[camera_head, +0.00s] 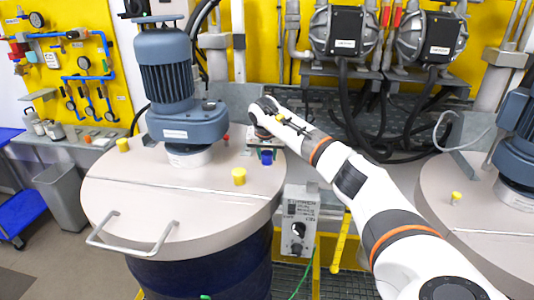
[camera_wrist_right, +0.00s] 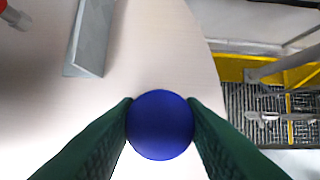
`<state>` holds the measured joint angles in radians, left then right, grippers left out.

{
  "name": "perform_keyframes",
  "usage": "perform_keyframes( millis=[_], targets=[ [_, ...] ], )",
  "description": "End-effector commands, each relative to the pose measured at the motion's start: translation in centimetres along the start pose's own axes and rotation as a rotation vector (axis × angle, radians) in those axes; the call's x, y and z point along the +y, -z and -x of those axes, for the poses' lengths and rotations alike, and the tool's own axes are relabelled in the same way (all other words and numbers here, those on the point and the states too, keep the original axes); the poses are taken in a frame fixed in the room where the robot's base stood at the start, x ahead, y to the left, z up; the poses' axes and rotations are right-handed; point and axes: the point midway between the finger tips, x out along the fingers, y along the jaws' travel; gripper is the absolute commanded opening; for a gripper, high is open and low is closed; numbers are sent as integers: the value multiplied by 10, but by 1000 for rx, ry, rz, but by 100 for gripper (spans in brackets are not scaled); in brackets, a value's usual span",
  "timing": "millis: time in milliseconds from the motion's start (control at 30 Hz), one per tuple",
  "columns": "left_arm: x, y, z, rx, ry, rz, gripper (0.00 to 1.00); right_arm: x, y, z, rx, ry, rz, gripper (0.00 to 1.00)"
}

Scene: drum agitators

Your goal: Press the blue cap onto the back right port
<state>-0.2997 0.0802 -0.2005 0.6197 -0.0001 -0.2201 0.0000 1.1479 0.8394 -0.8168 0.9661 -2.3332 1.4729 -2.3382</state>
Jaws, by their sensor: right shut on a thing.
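The blue cap (camera_head: 266,157) is near the back right edge of the beige drum lid (camera_head: 130,205). My right gripper (camera_head: 266,152) is shut on it from above. In the right wrist view the blue cap (camera_wrist_right: 160,125) is round and sits between the two green fingers (camera_wrist_right: 160,112), over the lid near its curved edge. I cannot tell how high the cap is above the lid. I cannot make out the back right port; the cap and gripper may hide it. My left gripper is not in view.
A grey-blue agitator motor (camera_head: 168,80) stands on the lid. Yellow caps (camera_head: 239,176) (camera_head: 122,145) and a small red piece (camera_head: 226,139) are on the lid. A grey bracket (camera_wrist_right: 92,40) is close by. A control box (camera_head: 298,220) stands beside the drum.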

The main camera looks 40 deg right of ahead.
Motion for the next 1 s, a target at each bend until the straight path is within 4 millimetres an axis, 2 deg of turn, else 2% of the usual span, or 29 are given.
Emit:
perform_keyframes(
  millis=[767, 800, 833, 967, 1000],
  targets=[
    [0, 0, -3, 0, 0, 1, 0, -1, 6, -9, 9, 7, 3, 14],
    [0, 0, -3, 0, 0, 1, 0, -1, 6, -10, 10, 7, 3, 11],
    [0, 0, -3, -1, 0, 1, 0, -1, 6, -10, 10, 7, 3, 41],
    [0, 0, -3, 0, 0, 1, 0, 0, 5, -8, 7, 5, 2, 61],
    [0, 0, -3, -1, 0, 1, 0, 0, 5, -8, 6, 4, 2, 61]
  ],
)
